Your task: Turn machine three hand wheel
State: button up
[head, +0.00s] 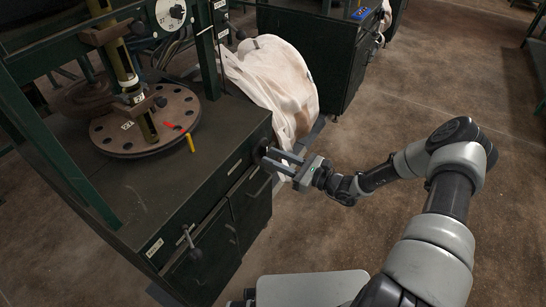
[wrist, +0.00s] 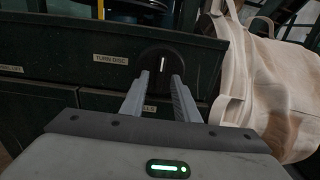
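A dark round hand wheel (wrist: 160,68) with a short white mark sits on the front face of a dark green machine cabinet (head: 150,200). A "TURN DISC" label (wrist: 111,58) is to its left. In the head view the wheel's dark edge (head: 259,153) shows just beyond my fingertips. My gripper (head: 268,157) points at it. In the wrist view my two fingers (wrist: 159,78) are apart, with the lower part of the wheel seen between and beyond them. I cannot tell whether the tips touch the wheel.
A large perforated disc (head: 160,125) lies on the cabinet top by a green post frame. A pale fabric bag (head: 270,75) hangs just right of the wheel, close to my gripper. A lever (head: 190,240) juts from the cabinet front. The brown floor (head: 450,80) at right is mostly clear.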

jog(key=p+v, duration=0.1)
jog(key=v, duration=1.5)
jog(key=shift+s+d+p, duration=0.15)
jog(key=shift+d+p, duration=0.1)
jog(key=shift+p, duration=0.1)
